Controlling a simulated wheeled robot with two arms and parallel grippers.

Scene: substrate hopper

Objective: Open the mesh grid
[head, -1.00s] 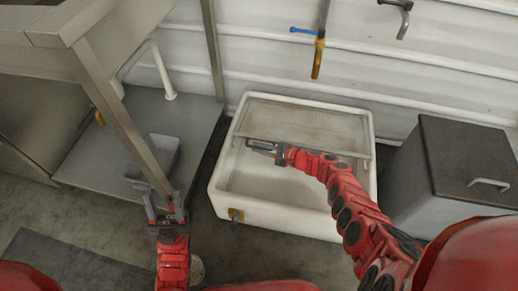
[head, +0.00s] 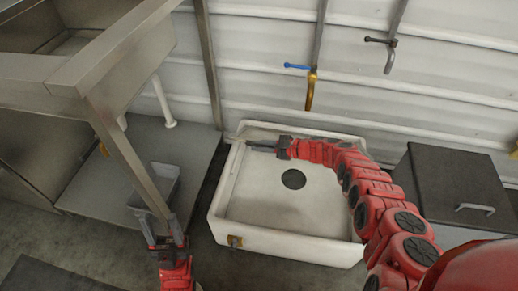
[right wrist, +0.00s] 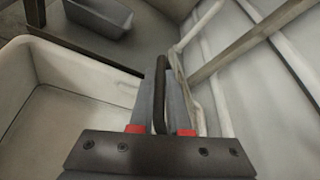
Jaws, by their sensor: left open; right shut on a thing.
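The white basin (head: 225,205) stands on the floor in the middle of the head view, its floor and round dark drain (head: 293,179) uncovered. The mesh grid is swung up at the back of the basin, seen nearly edge-on and partly behind my right arm. In the right wrist view its thin frame (right wrist: 190,92) rises beside the fingers. My right gripper (head: 262,146) is shut on a dark bar (right wrist: 160,85) of the grid, above the basin's back left part. My left gripper (head: 162,226) is open and empty, left of the basin.
A metal table's leg (head: 130,160) stands close to my left gripper. A small grey tub (head: 160,183) sits on the low shelf. Taps (head: 311,88) hang over the basin. A dark lidded box (head: 450,180) stands to the right.

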